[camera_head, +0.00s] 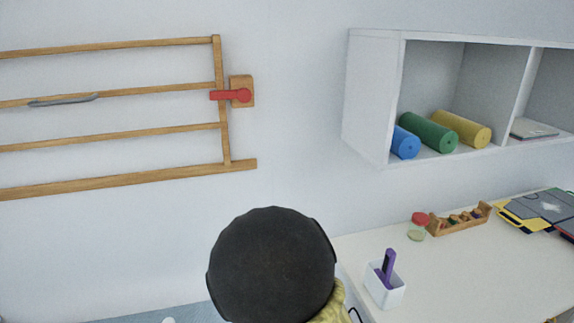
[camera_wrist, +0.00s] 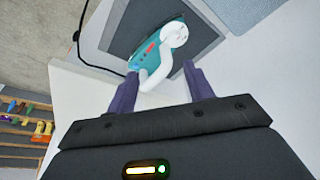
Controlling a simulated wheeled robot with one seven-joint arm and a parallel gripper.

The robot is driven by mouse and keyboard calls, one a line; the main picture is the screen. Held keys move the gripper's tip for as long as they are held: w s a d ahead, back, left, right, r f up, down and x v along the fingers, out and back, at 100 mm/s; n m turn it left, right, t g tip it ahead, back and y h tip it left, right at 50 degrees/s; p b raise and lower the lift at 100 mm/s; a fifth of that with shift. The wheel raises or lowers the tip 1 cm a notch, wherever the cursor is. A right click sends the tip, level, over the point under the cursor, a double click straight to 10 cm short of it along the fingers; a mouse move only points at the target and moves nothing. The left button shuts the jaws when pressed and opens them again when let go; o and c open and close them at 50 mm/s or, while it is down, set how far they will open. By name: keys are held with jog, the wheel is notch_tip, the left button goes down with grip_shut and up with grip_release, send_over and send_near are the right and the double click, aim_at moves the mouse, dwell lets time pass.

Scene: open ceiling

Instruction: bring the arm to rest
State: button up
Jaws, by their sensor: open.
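My gripper (camera_wrist: 160,76) shows in the wrist view with its two purple fingers apart. It is open and holds nothing that I can see. The white handle of a teal and white iron (camera_wrist: 168,36) appears between and beyond the fingers; whether they touch it I cannot tell. In the head view a large dark rounded part of my arm (camera_head: 271,265) stands at the bottom middle. My gripper is not visible in that view.
The iron rests on a grey mat (camera_wrist: 205,35). A white desk (camera_head: 450,275) bears a white cup (camera_head: 385,290) and a wooden rack (camera_head: 460,220). Above it hangs a white shelf (camera_head: 370,95) with coloured rolls. A wooden wall frame (camera_head: 110,180) is at left.

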jog(key=s+d+r+n+y, duration=0.1)
jog(key=s+d+r+n, duration=0.1)
jog(key=s+d, duration=0.3)
jog(key=s+d+r+n, duration=0.3)
jog(key=s+d, duration=0.3)
jog(key=d, duration=0.3)
jog(key=shift+s+d+g+y, duration=0.2)
jog(key=shift+g+y, duration=0.1)
jog(key=shift+y, duration=0.1)
